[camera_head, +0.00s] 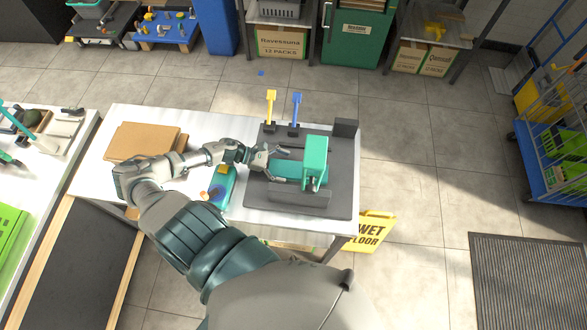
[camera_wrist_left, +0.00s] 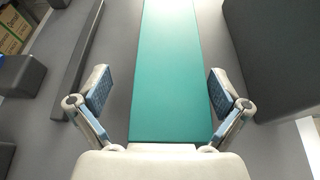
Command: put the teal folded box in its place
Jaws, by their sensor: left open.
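A teal piece, which looks like the teal folded box (camera_head: 287,171), lies on the dark grey fixture (camera_head: 335,206) on the white table. Its far end meets a taller teal block (camera_head: 315,158); I cannot tell whether the two are one thing. My left gripper (camera_head: 272,160) is open at the left end of the teal piece. In the left wrist view, the long flat teal surface (camera_wrist_left: 172,70) runs away between the two spread fingers (camera_wrist_left: 160,93), with a gap on each side. My right gripper is not in view.
A yellow post (camera_head: 270,106) and a blue post (camera_head: 295,110) stand at the fixture's back edge, near a dark block (camera_head: 346,128). Brown cardboard sheets (camera_head: 142,141) lie at the table's left. A teal item (camera_head: 224,187) lies left of the fixture. A yellow wet-floor sign (camera_head: 372,232) stands beside the table.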

